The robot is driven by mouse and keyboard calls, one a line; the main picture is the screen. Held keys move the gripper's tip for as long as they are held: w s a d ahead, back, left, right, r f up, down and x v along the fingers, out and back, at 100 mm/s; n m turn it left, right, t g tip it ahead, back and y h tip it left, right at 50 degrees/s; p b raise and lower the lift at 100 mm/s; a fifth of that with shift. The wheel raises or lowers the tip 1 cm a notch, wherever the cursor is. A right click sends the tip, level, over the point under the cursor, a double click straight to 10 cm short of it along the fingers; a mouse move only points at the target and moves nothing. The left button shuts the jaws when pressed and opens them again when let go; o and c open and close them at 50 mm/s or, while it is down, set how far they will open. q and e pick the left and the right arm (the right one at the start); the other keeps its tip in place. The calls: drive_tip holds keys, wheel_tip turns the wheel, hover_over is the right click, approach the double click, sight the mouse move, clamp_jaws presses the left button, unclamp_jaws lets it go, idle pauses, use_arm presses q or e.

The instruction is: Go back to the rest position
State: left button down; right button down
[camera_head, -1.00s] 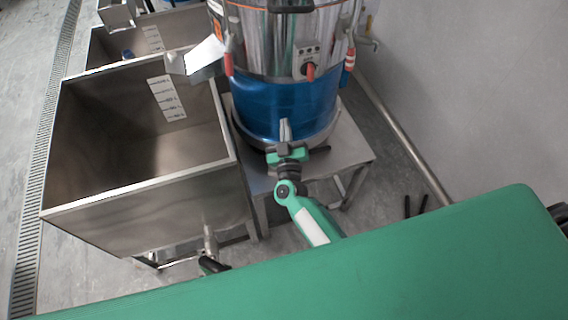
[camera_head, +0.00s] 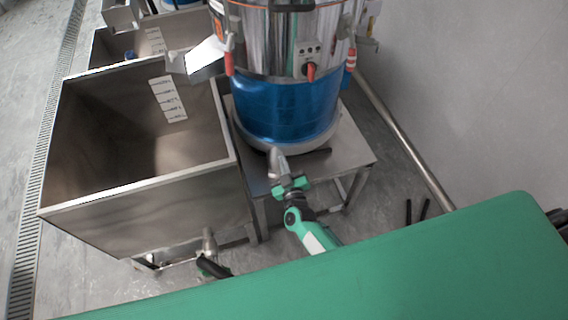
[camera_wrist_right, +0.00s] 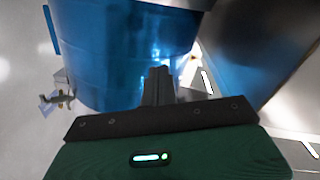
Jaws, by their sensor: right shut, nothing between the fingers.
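My right gripper (camera_head: 277,163) is shut and empty. In the head view it is in front of the lower part of the bean grinder (camera_head: 285,108), a steel drum with a blue band, and looks apart from it. In the right wrist view the gripper's closed fingers (camera_wrist_right: 157,86) point at the grinder's blue band (camera_wrist_right: 115,50). The grinder has a red knob (camera_head: 311,70) on its front panel. My left gripper is not in view.
The grinder stands on a steel table (camera_head: 350,150). A large open steel bin (camera_head: 130,215) stands to its left, under the chute (camera_head: 203,62). A wall is on the right with a pipe (camera_head: 405,140) along its foot. My green body fills the front.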

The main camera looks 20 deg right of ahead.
idle(0.4)
drive_tip(key=s+d+f+g+y, duration=0.1)
drive_tip(key=s+f+g, duration=0.3)
drive_tip(key=s+f, duration=0.7)
drive_tip(key=s+d+f+g+y, duration=0.1)
drive_tip(key=s+f+g, duration=0.3)
drive_tip(key=s+f, duration=0.75)
drive_tip(key=s+d+f+g, duration=0.3)
drive_tip(key=s+f, duration=0.3)
drive_tip(key=s, duration=0.3)
drive_tip(key=s+d+f+m+g+h, duration=0.1)
drive_tip(key=s+d+f+g, duration=0.2)
drive_tip(key=s, duration=0.6)
drive_tip(key=s+d+f+g, duration=0.3)
drive_tip(key=s+f, duration=0.5)
drive_tip(key=s, duration=0.1)
drive_tip(key=shift+d+f+m+h, duration=0.3)
drive_tip(key=shift+d, duration=0.1)
